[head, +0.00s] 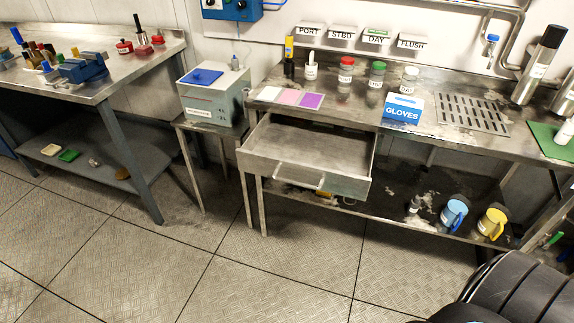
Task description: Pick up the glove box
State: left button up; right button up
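The glove box (402,110) is a small blue and white carton lettered GLOVES. It stands on the steel bench top (450,145) in the head view, right of centre, near the front edge and behind the right end of an open drawer. Nothing is touching it from my side. Neither of my grippers shows in the head view.
The open, empty-looking drawer (310,160) juts out below the bench top. Jars with red (346,72) and green (377,76) lids stand behind the box. A slotted drain (473,112) lies to its right. Blue (454,214) and yellow (492,223) jugs stand on the lower shelf.

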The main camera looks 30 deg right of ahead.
aim_at(401, 108)
jog(key=z, duration=1.65)
